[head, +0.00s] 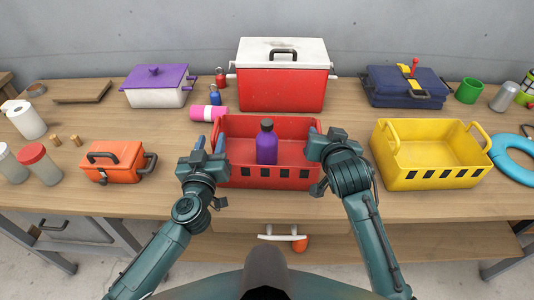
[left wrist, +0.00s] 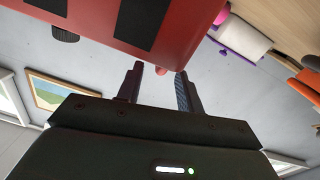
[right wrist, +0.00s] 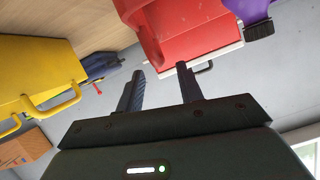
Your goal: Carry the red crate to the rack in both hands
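The red crate (head: 233,176) stands on the wooden workbench with a purple bottle (head: 266,146) upright inside it. My left gripper (head: 209,143) is at the crate's left end, its fingers apart. In the left wrist view the crate's dark-slotted wall (left wrist: 150,28) fills the top, and a small red part shows between the open fingers (left wrist: 160,85). My right gripper (head: 325,136) is at the crate's right end. In the right wrist view its fingers (right wrist: 162,88) are apart with nothing seen between them, close to the red crate (right wrist: 185,35). No rack can be made out.
A red cooler (head: 282,88) stands close behind the crate. A yellow crate (head: 432,178) is to the right, an orange toolbox (head: 113,160) to the left. A pink roll (head: 207,113) lies by the crate's back left corner. The bench's front strip is clear.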

